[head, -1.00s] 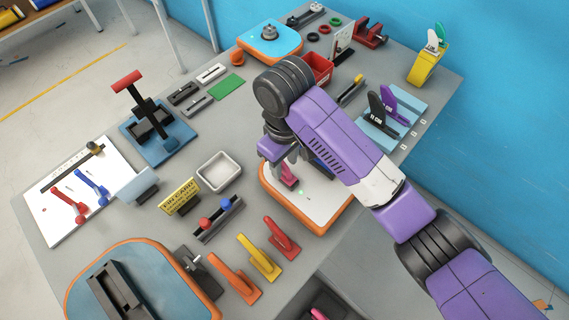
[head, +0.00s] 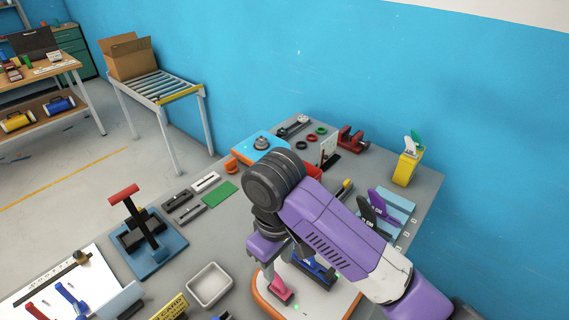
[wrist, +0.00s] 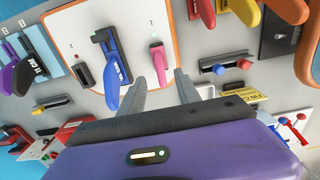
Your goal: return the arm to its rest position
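My arm is purple with black joints. It reaches in from the lower right of the head view, still out over the table. My gripper (wrist: 161,78) is open in the wrist view, with a gap between its two grey fingers and nothing held. A white board with an orange rim (wrist: 75,25) lies beyond the fingertips. It carries a pink fin (wrist: 158,62), seen between the fingers, and a blue fin (wrist: 112,78) in a dark holder left of them. In the head view, the gripper is partly hidden behind my wrist above this board (head: 310,300).
A grey table (head: 225,225) holds a blue press with a red handle (head: 125,193), a white tray (head: 209,286), a yellow bottle stand (head: 406,168) and a blue rack with fins (head: 398,207). A blue wall (head: 480,120) stands close behind the table.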

